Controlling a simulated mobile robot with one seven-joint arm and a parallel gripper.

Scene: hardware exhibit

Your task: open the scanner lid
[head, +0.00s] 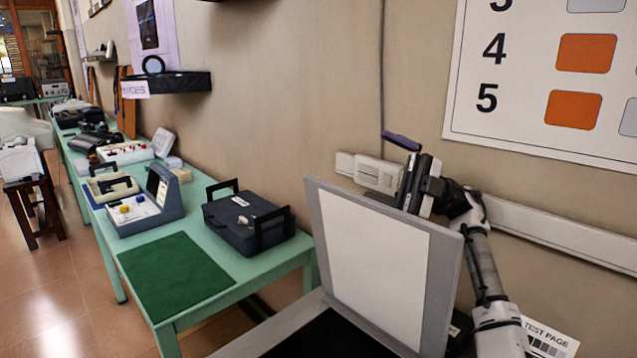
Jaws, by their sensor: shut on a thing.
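The scanner lid (375,262) stands raised, steeply upright, at the lower middle of the head view. Its pale inner panel with a grey frame faces me. The scanner body (275,333) is below it, with a dark bed partly cut off by the bottom edge. My gripper (388,196) is at the lid's top edge, on its far side, shut on the lid. The fingertips are mostly hidden behind the lid, so the exact contact does not show. My arm reaches up from the lower right, beside the lid.
The wall with a white conduit (570,237) and a socket box (376,173) is close behind my gripper. A green table (205,312) to the left holds a dark case (248,222), a green mat (175,275) and several devices. A test page sign (548,338) is at lower right.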

